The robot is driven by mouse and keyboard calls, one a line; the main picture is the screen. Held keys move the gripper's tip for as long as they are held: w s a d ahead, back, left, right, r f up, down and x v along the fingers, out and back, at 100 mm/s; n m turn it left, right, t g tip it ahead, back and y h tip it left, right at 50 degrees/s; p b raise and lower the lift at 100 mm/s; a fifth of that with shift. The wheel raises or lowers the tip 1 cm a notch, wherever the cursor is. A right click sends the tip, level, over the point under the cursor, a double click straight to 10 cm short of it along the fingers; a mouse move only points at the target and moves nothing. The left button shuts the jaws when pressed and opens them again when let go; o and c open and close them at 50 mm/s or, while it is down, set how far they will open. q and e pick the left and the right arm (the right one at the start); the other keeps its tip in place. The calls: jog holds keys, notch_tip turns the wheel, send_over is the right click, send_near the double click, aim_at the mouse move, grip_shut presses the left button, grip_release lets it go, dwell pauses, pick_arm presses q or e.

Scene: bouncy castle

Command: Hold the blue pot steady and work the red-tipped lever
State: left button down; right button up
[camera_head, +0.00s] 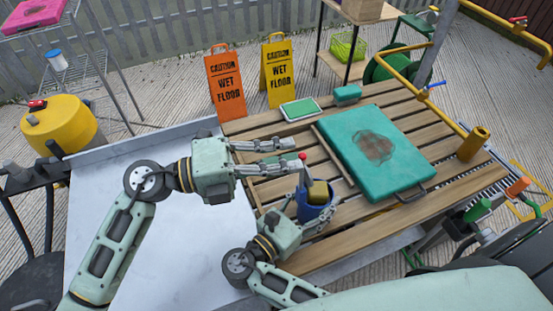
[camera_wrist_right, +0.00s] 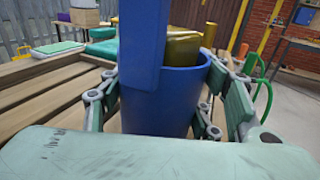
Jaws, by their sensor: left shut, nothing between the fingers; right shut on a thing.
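The blue pot (camera_head: 312,211) stands near the slatted table's front left edge, with a mustard-yellow block (camera_head: 318,192) in its mouth. A blue lever with a red tip (camera_head: 302,156) rises at the pot's left side; its blue shaft (camera_wrist_right: 141,45) crosses the pot in the right wrist view. My right gripper (camera_head: 303,216) is shut on the blue pot (camera_wrist_right: 165,98), with fingers on both sides. My left gripper (camera_head: 292,157) is shut and empty, its fingertips just left of the red tip. Whether they touch the tip is unclear.
A teal case (camera_head: 376,150) with a brown patch lies right of the pot. A green-topped tray (camera_head: 300,109) and a teal sponge-like block (camera_head: 347,93) lie behind. Two wet-floor signs (camera_head: 225,87) stand beyond the table. A yellow pipe (camera_head: 440,115) borders the right.

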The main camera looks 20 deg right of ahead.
pick_arm(q)
jog(key=d+n+t+y, duration=0.1)
jog(key=d+y, duration=0.7)
jog(key=d, duration=0.1)
jog(key=d+f+y, duration=0.1)
jog(key=d+f, duration=0.6)
jog(key=f, duration=0.1)
jog(key=shift+f, duration=0.4)
jog(key=shift+s, duration=0.1)
dwell(0.5)
notch_tip(320, 180, up, 14)
jog(key=w+a, duration=0.1)
jog(key=w, duration=0.1)
jog(key=shift+a, duration=0.2)
jog(key=shift+w+f, duration=0.1)
pick_arm(e)
jog(key=o, duration=1.8)
jog(key=shift+c, duration=0.2)
